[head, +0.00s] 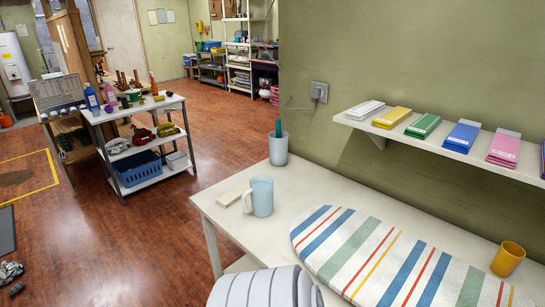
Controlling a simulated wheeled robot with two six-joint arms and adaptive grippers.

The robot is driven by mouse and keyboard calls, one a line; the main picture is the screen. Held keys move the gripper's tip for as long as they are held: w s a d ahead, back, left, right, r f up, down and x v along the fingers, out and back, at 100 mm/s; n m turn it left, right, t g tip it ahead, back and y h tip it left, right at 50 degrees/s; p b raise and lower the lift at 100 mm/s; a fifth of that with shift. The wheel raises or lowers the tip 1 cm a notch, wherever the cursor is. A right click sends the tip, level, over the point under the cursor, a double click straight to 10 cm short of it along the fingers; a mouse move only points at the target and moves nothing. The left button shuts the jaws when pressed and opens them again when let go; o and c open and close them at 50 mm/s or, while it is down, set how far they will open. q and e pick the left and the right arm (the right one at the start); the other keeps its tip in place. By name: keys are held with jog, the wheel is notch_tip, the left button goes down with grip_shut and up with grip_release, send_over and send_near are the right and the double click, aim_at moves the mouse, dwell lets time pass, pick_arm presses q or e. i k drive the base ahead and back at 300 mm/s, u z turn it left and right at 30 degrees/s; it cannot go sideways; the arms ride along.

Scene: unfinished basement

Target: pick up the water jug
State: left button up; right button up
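I see no other handled vessel on this table. Neither of my grippers is in view.
A grey cup with green contents (278,150) stands behind. A wall shelf (455,151) overhangs the right. Open floor (130,235) lies left.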

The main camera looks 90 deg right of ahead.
aim_at(261, 190)
jog(key=k, duration=0.4)
jog(key=z, duration=1)
